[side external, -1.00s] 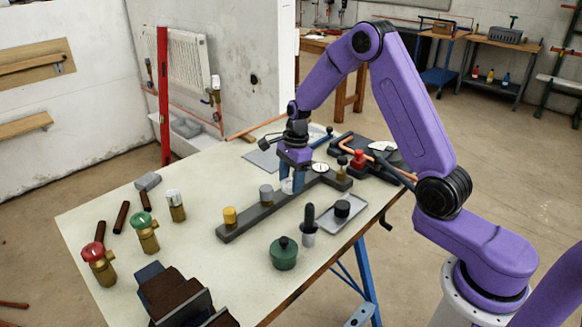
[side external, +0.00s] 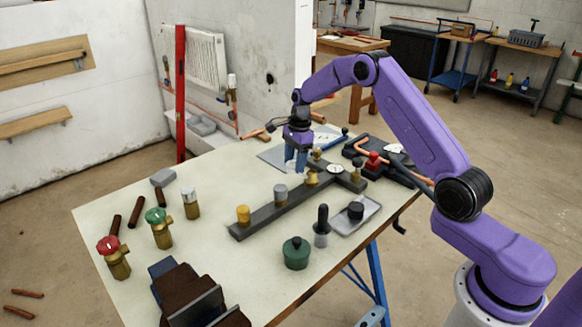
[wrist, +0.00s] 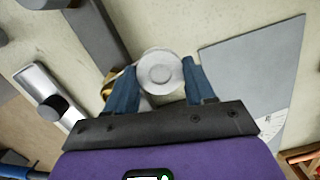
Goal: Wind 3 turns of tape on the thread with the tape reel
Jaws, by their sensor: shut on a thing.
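My gripper (side external: 295,168) has its blue fingers pointing down, just behind the dark rail (side external: 265,221). In the wrist view, the fingers (wrist: 160,85) are shut on the tape reel (wrist: 160,72), a white disc with a round hub. In the side view the reel shows only as a pale patch between the fingertips. A brass fitting (side external: 312,178) stands on the rail beside the gripper, to its right; it looks like the threaded piece. In the wrist view it is mostly hidden behind the left finger. I cannot tell whether tape is on its thread.
A grey sheet (wrist: 255,70) lies beside the reel. A green pot (side external: 296,254) and a tray (side external: 348,224) stand in front of the rail. Valves stand at the left.

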